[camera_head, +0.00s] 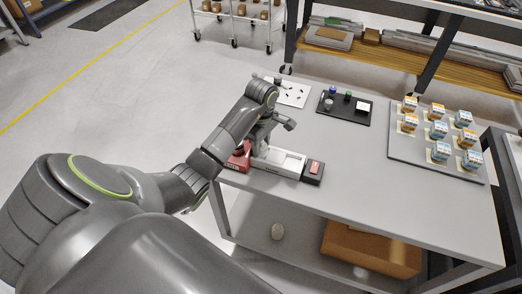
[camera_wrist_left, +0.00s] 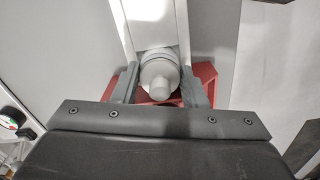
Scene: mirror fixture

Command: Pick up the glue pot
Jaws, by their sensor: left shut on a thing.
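A pale grey round pot with a stubby nozzle, which looks like the glue pot (camera_wrist_left: 160,76), is between the two fingers of my left gripper (camera_wrist_left: 162,88) in the left wrist view. The fingers are shut on its sides. A red block (camera_wrist_left: 203,75) lies below and around it. In the head view my left gripper (camera_head: 256,143) is at the red block and white tray (camera_head: 279,162) near the table's front left corner. There the pot is hidden by my arm and gripper. My right gripper is not in view.
Behind stand a black tray (camera_head: 343,117) with small capped containers and a white plate (camera_head: 291,92). A grey board (camera_head: 400,151) with several small boxes lies right. A dark block with a red top (camera_head: 314,170) ends the white tray. The tabletop's front right (camera_head: 410,205) is clear.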

